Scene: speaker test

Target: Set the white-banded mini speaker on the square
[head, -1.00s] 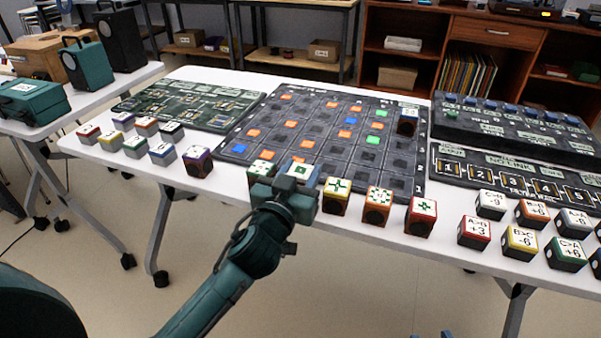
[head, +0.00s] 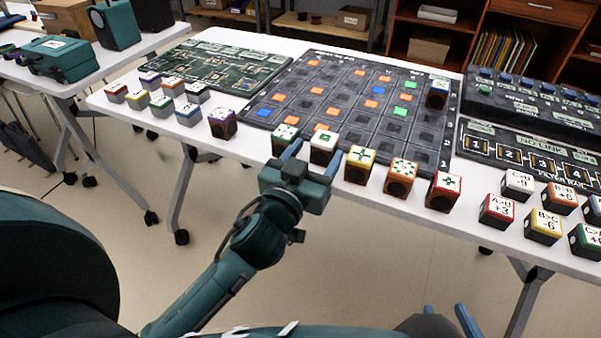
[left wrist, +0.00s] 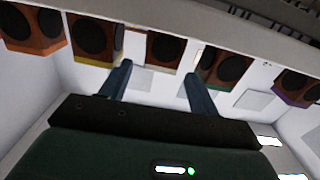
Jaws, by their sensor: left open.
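The white-banded mini speaker (head: 323,148), a small brown cube with a green mark on its white top, stands near the table's front edge. A green-banded one (head: 285,141) is left of it and a yellow-banded one (head: 360,164) right. My left gripper (head: 314,156) is open and empty at its front, one fingertip toward each side; in the left wrist view the speaker (left wrist: 166,48) appears between the fingertips. I cannot tell whether the tips reach past its front face. My right gripper (head: 448,318) shows only two spread fingers at the bottom edge. The dark board (head: 310,125) has many squares; which is meant is unclear.
On the board stands one speaker (head: 437,95) at the back right. Orange- (head: 401,177) and red-banded (head: 443,191) speakers continue the row rightward; a purple-banded one (head: 222,123) is leftward. Lettered cubes (head: 497,210) crowd the right front. A green panel (head: 210,68) lies at left.

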